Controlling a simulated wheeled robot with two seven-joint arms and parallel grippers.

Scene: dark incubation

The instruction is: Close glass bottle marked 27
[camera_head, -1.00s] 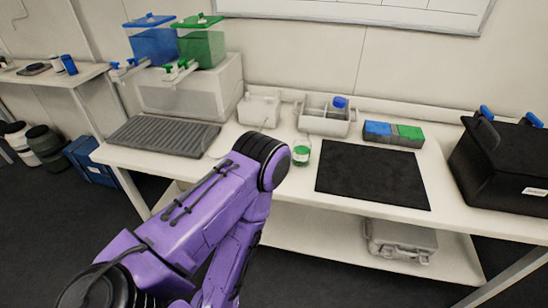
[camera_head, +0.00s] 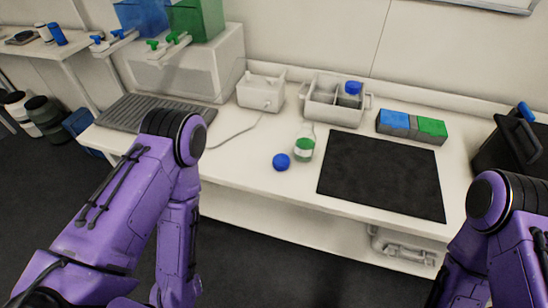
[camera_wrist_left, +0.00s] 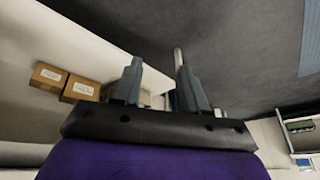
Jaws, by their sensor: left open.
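A small glass bottle (camera_head: 304,145) with a green-and-white label stands upright on the bench, left of the black mat. Its number is too small to read. A round blue cap (camera_head: 281,161) lies on the bench just left of and in front of the bottle, apart from it. My left gripper (camera_wrist_left: 157,78) is open and empty in the left wrist view, away from the bottle and cap. In the head view both my purple arms reach in from below, and neither gripper shows there.
The black mat (camera_head: 383,176) lies right of the bottle. Behind stand a white caddy (camera_head: 334,114) with a blue-capped item, a white box (camera_head: 259,93) with a cable, and blue and green boxes (camera_head: 411,126). A grey ribbed tray (camera_head: 137,112) is left; a black case (camera_head: 508,143) is right.

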